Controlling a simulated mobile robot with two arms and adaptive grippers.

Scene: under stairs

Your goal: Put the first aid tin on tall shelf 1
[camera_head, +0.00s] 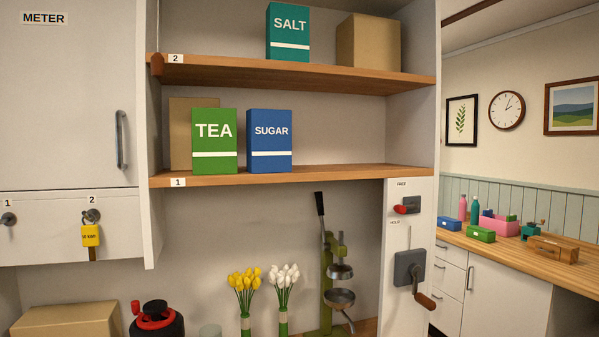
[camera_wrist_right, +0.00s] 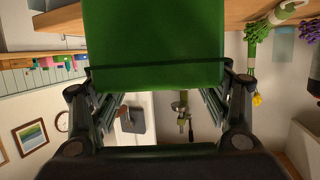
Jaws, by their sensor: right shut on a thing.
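The board of tall shelf 1 (camera_head: 345,174), labelled 1, crosses the middle of the head view. A green TEA box (camera_head: 214,140), a blue SUGAR box (camera_head: 270,140) and a plain brown box (camera_head: 181,120) stand on its left half. Its right half is bare. In the wrist view, my right gripper (camera_wrist_right: 158,95) is shut on a plain green tin (camera_wrist_right: 155,40). No label shows on the visible face, so I cannot confirm it is the first aid tin. Neither gripper shows in the head view.
Shelf 2 (camera_head: 300,72) above holds a SALT box (camera_head: 288,32) and a brown box (camera_head: 368,42). Below stand yellow flowers (camera_head: 245,283), white flowers (camera_head: 285,276) and a green press (camera_head: 334,270). A hand crank (camera_head: 410,270) is on the white panel at right.

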